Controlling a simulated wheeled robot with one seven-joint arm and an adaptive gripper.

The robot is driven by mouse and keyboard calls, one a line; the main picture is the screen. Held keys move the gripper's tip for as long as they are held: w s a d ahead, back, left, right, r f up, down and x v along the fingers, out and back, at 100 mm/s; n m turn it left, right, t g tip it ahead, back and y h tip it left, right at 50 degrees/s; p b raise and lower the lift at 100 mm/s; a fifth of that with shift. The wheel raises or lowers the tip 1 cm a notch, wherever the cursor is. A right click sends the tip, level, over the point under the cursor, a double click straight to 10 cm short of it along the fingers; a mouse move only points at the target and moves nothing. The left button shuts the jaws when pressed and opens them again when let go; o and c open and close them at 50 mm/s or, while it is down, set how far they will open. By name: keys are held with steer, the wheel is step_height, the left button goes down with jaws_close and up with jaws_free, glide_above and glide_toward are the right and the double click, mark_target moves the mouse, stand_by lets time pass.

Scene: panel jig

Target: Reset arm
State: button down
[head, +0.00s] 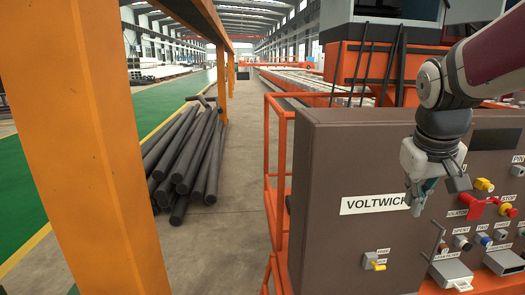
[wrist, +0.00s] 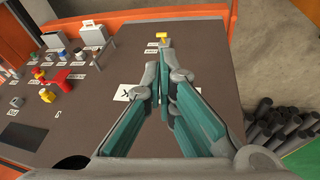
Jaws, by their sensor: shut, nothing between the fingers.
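My gripper (head: 416,203) is in front of the brown control panel (head: 341,146), next to the white VOLTWICK label (head: 375,204). In the wrist view my gripper (wrist: 163,75) has its teal-padded fingers brought together at the tips, with nothing between them. The fingers point along the panel face (wrist: 215,75), towards a small yellow switch (wrist: 162,36). I cannot tell how far the fingertips are from the panel. The gripper covers the end of the label.
A red handle (head: 478,206), several knobs and yellow switches, and grey boxes (head: 450,272) stick out from the panel at the right. An orange post (head: 85,130) stands at the left. Dark pipes (head: 190,155) lie on the floor. An orange railing (head: 280,180) borders the panel.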

steer(key=s+a+f, duration=0.1)
steer(key=s+a, duration=0.2)
steer(key=s, duration=0.3)
steer(key=s+a+f+y, duration=0.1)
steer(key=s+a, duration=0.3)
steer(key=s, duration=0.3)
steer(key=s+a+f+t+y, duration=0.1)
steer(key=s+a, duration=0.2)
steer(key=s, duration=0.3)
steer(key=shift+s+a+f, duration=0.2)
steer(key=shift+s+a, duration=0.05)
steer(key=shift+s, duration=0.15)
